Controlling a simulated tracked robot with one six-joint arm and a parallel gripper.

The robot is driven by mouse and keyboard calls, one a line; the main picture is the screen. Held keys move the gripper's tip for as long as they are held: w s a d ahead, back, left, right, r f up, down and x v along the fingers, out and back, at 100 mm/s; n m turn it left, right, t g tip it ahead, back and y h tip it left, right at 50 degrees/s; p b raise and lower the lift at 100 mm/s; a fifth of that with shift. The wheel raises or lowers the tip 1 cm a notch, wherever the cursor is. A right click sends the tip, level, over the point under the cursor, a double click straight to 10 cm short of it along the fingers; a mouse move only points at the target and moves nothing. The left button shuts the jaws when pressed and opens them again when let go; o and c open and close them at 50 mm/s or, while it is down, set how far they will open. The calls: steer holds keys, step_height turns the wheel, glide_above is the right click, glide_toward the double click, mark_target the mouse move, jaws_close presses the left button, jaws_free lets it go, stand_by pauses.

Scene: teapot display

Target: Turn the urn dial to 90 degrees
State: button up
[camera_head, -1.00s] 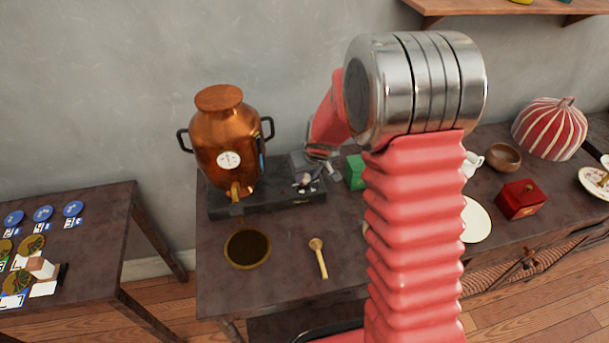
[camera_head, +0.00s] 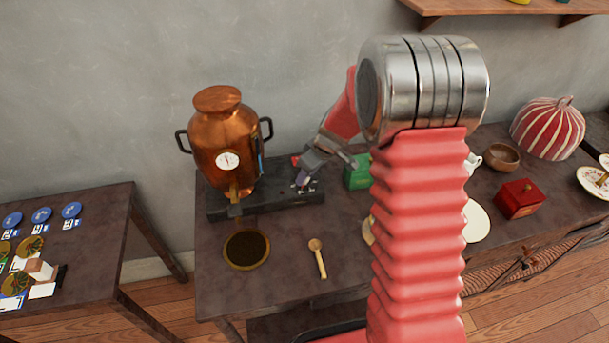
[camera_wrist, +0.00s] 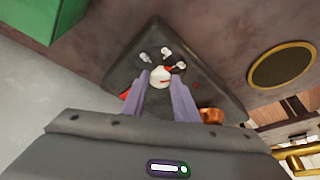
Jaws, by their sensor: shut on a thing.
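The copper urn (camera_head: 222,135) stands on the left of a dark stone base (camera_head: 262,202), with a round white gauge (camera_head: 227,160) on its front and a spout below. The dial (camera_wrist: 160,76) is a pale knob with a red mark on the base's right part, with small white marks around it in the wrist view. My gripper (camera_head: 303,183) reaches down to the dial from the upper right. In the wrist view its two fingers (camera_wrist: 164,85) are shut on the knob. In the head view the fingers hide most of the dial, so its angle cannot be read there.
A green box (camera_head: 357,172) stands just right of my gripper. A round dark dish (camera_head: 246,248) and a wooden spoon (camera_head: 318,258) lie in front of the base. A red box (camera_head: 519,199) and a wooden bowl (camera_head: 502,157) are farther right. A side table (camera_head: 90,250) stands at left.

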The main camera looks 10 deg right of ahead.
steer(key=shift+n, duration=0.3)
steer(key=o, duration=1)
steer(key=shift+o, duration=0.2)
steer(key=v, duration=1.3)
steer(key=shift+d+r, duration=0.2)
steer(key=shift+r, duration=0.15)
